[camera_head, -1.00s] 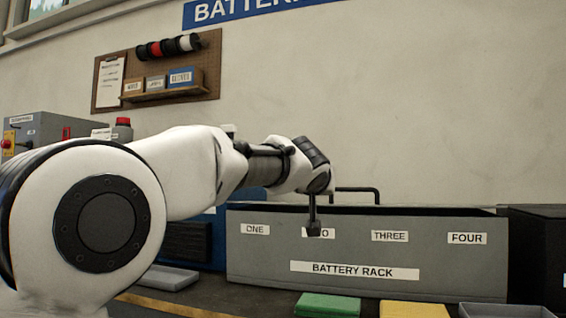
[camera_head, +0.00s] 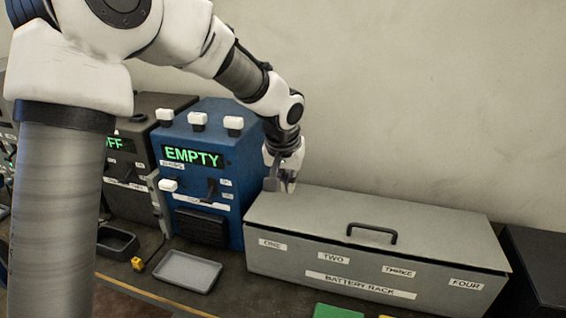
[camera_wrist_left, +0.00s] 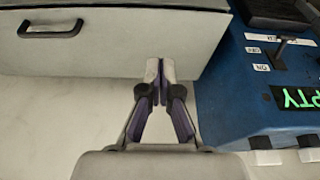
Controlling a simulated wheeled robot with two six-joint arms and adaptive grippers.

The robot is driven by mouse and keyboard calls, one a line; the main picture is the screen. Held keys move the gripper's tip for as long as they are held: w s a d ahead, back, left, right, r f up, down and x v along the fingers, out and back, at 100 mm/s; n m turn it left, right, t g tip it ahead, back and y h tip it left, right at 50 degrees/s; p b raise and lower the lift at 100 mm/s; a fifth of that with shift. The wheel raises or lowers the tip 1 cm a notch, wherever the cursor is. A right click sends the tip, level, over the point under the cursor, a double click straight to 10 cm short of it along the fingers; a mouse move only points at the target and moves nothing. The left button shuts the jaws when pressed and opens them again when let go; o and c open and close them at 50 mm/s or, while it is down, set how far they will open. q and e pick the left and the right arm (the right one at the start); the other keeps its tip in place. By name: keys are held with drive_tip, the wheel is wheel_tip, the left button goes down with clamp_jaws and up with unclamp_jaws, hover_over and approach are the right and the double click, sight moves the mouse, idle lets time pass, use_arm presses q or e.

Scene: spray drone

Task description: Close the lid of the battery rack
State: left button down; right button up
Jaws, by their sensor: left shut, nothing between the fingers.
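The battery rack (camera_head: 290,262) is a long grey box with slots labelled ONE to FOUR on its front. Its grey lid (camera_head: 440,232) lies flat across the top, with a black bar handle (camera_head: 372,233) near the front edge. The lid (camera_wrist_left: 120,52) and its handle (camera_wrist_left: 50,29) also show in the left wrist view. My left gripper (camera_head: 285,186) is shut and empty at the back left corner of the rack, apart from the handle. Its fingertips show in the wrist view (camera_wrist_left: 160,68), close to the lid's edge. My right gripper is not in view.
A blue unit (camera_head: 225,150) reading EMPTY stands left of the rack, close to my left gripper. A grey tray (camera_head: 189,270) lies in front of it. A green pad (camera_head: 337,311) lies before the rack. A dark box (camera_head: 540,262) stands at the right.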

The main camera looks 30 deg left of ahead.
use_arm(q)
drive_tip(key=r, duration=0.1)
drive_tip(key=p, duration=0.3)
hover_over(288, 239)
drive_tip(key=shift+g, duration=0.3)
wheel_tip(288, 239, down, 13)
drive_tip(key=shift+s, duration=0.1)
drive_tip(key=shift+f, duration=0.4)
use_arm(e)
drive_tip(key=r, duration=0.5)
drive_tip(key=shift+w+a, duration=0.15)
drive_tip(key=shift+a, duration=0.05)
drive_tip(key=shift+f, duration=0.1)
use_arm(q)
drive_tip(key=f+b, duration=0.1)
drive_tip(key=b, duration=0.1)
drive_tip(key=f+b, duration=0.1)
drive_tip(key=f, duration=0.1)
drive_tip(key=shift+s+d+b, duration=0.15)
drive_tip(key=shift+s+b, duration=0.15)
drive_tip(key=shift+b, duration=0.05)
drive_tip(key=shift+s+r, duration=0.1)
drive_tip(key=shift+r, duration=0.15)
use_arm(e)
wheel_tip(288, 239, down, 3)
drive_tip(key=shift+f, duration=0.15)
